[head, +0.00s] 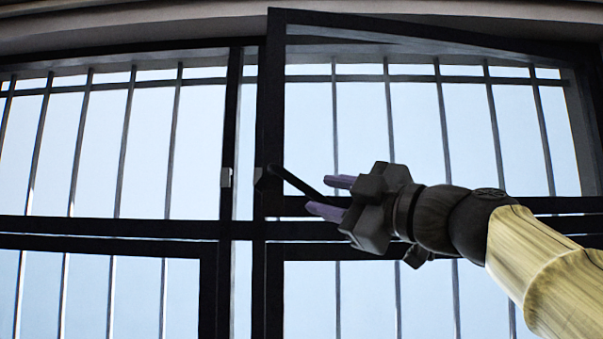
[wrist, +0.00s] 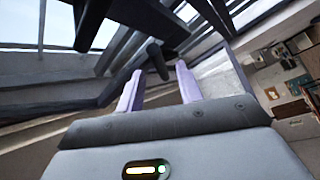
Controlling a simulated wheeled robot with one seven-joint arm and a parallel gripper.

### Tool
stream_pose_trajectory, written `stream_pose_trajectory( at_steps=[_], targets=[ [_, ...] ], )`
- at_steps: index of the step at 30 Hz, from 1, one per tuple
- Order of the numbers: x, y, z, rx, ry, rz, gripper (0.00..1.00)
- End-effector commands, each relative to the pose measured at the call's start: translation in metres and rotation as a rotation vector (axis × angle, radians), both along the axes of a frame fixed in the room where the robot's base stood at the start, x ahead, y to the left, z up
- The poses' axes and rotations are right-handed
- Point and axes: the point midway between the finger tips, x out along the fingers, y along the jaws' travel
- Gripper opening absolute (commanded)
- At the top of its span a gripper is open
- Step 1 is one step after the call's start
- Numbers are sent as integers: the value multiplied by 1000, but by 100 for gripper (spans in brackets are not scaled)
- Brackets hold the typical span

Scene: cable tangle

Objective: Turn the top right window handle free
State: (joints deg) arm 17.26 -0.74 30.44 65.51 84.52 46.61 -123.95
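The top right window (head: 272,90) has a dark frame and stands out from the main frame, apparently ajar. Its dark bar handle (head: 292,181) starts at the left stile and slants down to the right. My gripper (head: 318,195) comes from the right, with its two purple fingers apart and the handle's end passing between them in the head view. In the wrist view my gripper (wrist: 158,72) shows its fingers spread, with a dark bar end (wrist: 157,60), likely the handle, between their tips. I cannot tell whether either finger touches it.
Vertical bars (head: 122,140) stand outside the glass. A horizontal crossbar (head: 110,226) runs below the handle. The wrist view shows a wall with cluttered items (wrist: 285,75) at right.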

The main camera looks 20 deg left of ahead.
Motion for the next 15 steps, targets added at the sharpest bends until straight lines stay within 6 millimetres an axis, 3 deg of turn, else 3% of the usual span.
stream_pose_trajectory(
  at_steps=[15],
  targets=[
    [27, 48, 16, 1, 3, 1, 36]
  ],
)
